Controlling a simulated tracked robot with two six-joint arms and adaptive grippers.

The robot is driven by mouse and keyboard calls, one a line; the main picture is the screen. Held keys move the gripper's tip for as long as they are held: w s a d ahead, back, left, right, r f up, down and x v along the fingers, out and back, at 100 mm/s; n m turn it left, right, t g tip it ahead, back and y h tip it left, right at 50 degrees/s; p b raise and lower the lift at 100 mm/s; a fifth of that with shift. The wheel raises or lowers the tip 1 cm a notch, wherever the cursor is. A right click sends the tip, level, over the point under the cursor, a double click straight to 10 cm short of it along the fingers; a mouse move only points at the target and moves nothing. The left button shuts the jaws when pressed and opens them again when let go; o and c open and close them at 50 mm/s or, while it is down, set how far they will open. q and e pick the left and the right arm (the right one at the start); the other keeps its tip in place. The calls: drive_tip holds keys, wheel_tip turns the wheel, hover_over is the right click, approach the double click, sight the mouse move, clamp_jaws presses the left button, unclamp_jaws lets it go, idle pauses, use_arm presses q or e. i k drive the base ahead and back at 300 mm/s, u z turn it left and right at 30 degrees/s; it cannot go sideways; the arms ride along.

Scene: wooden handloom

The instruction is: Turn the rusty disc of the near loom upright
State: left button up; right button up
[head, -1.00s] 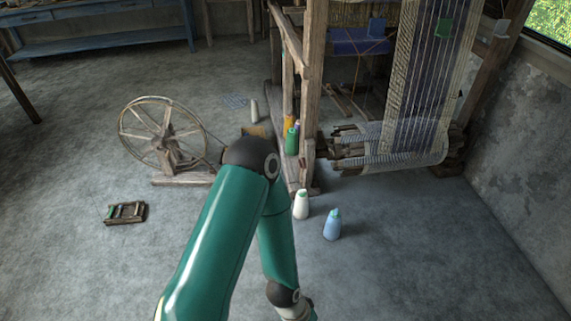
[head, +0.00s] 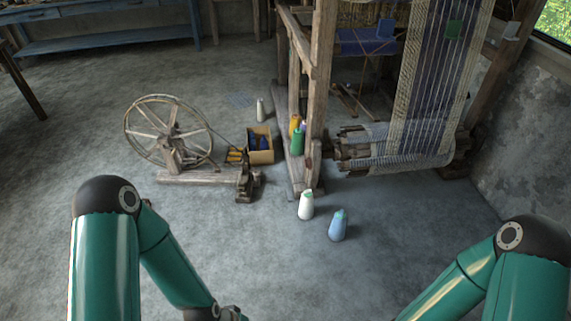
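The near loom is the wooden frame (head: 320,85) right of centre, with a striped warp (head: 425,85) running down to a cloth roll (head: 390,150). Low on its front post is a small reddish-brown patch (head: 309,153). It may be the rusty disc, but it is too small for me to tell its shape or how it is turned. My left arm stands at the lower left, its wrist cut by the bottom edge. My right arm is at the lower right, its forearm leaving the picture. Neither gripper's fingers show. Both arms are apart from the loom.
A white cone (head: 306,205) and a blue cone (head: 338,225) stand on the floor before the loom post. A spinning wheel (head: 170,135) and a box (head: 261,146) stand left of it. A green cone (head: 298,142) stands on the loom's base. The front centre floor is clear.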

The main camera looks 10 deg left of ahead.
sight(308, 162)
drive_tip(key=u, duration=0.1)
drive_tip(key=i, duration=1)
drive_tip(key=u, duration=0.6)
drive_tip(key=k, duration=0.65)
drive_tip(key=u, duration=0.8)
drive_tip(key=k, duration=0.65)
drive_tip(key=u, duration=0.7)
drive_tip(key=i, duration=1.4)
drive_tip(key=z, duration=0.45)
drive_tip(key=i, duration=1.7)
drive_tip(key=z, duration=1.05)
drive_tip(key=i, duration=1.1)
drive_tip(key=z, duration=1)
